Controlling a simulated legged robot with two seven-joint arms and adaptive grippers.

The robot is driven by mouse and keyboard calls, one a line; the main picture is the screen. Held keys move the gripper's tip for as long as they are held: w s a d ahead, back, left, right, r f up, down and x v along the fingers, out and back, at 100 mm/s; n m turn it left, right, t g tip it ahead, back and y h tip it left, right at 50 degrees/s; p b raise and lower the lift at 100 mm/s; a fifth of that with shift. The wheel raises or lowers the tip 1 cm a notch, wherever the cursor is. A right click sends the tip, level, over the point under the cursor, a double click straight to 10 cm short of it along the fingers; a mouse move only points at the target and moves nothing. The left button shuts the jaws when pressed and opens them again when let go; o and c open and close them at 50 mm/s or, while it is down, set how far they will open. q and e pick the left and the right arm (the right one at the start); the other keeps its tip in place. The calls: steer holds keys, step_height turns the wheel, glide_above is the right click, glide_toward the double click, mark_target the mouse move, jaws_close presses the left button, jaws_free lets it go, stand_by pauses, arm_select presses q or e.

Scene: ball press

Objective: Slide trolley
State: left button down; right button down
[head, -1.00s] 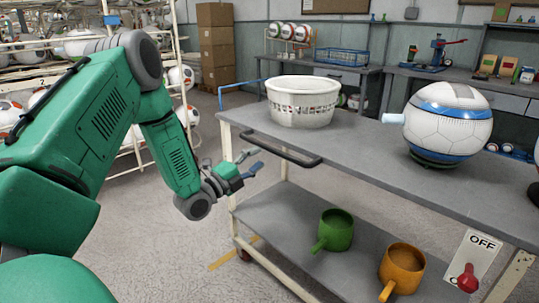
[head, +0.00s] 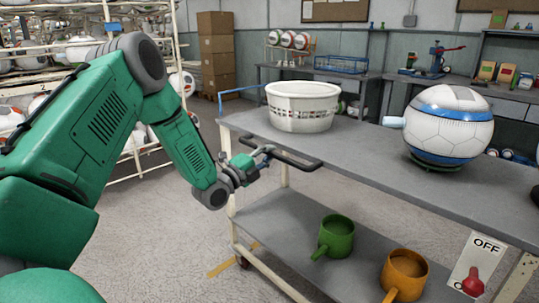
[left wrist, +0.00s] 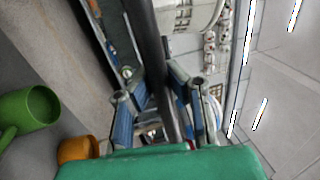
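The trolley (head: 375,158) has a grey top, a grey lower shelf (head: 290,225) and a cream frame. Its black bar handle (head: 290,158) sticks out along the near left edge of the top. My left gripper (head: 262,157) is at the left part of this handle. In the left wrist view, the handle (left wrist: 150,45) passes between the two fingers of the left gripper (left wrist: 160,105). The fingers stand apart, with gaps visible beside the bar, so the gripper looks open around it. My right gripper is not seen.
A white basket (head: 302,106) and a white-blue ball (head: 449,127) on a stand are on the top. A green mug (head: 336,236) and an orange mug (head: 405,273) are on the lower shelf. A red OFF switch (head: 473,281) is at lower right. Floor at left is clear.

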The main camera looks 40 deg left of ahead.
arm_select(q)
steer(key=shift+s+d+f, duration=0.1)
steer(key=shift+d+f, duration=0.15)
steer(key=shift+d, duration=0.75)
steer(key=c, duration=1.5)
jaws_free()
steer(key=shift+a, duration=0.4)
steer(key=v, duration=1.2)
steer(key=shift+d, duration=0.1)
